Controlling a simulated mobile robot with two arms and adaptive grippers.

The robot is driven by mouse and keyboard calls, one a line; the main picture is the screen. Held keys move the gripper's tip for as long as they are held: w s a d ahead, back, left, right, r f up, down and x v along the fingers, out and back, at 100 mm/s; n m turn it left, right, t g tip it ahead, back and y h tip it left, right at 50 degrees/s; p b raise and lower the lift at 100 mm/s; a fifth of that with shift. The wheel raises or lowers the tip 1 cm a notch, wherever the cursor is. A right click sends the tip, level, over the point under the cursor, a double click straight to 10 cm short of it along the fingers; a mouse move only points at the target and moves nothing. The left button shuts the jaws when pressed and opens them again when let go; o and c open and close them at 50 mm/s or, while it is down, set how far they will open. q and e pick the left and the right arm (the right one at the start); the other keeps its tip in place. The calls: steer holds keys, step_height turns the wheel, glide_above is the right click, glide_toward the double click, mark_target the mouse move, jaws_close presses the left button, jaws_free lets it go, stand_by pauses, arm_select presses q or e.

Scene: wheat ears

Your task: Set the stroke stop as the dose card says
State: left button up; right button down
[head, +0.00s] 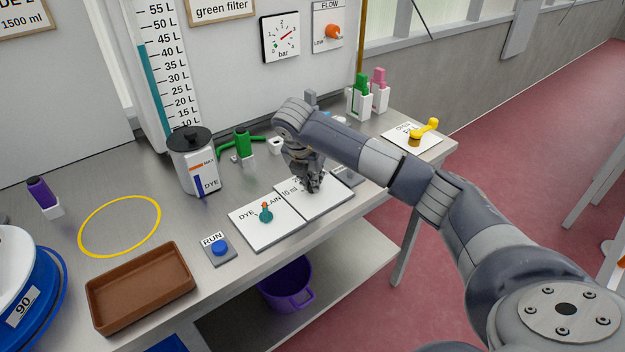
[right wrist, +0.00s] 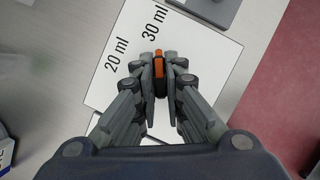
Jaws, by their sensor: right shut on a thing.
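The stroke stop's white plate (head: 332,203) lies on the bench, with "10 ml" legible at its left edge in the head view. In the right wrist view the plate (right wrist: 215,70) shows "20 ml" and "30 ml". My right gripper (head: 312,186) is over this plate. In the right wrist view its fingers (right wrist: 160,78) are closed around a small dark knob with an orange mark (right wrist: 158,66). The orange mark points up the picture, roughly toward "30 ml". The fingers hide most of the knob. A dose card cannot be made out. My left gripper is not in view.
A plate with a teal selector (head: 266,213), lettered "DYE" and another partly hidden word, adjoins on the left. Beyond it are a blue RUN button (head: 220,246), a dye canister (head: 194,163) and a brown tray (head: 140,287). A yellow-handled lever (head: 425,130) stands at the right end.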

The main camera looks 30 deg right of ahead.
steer(key=c, duration=1.7)
jaws_free()
steer(key=v, duration=1.2)
steer(key=shift+w, duration=0.1)
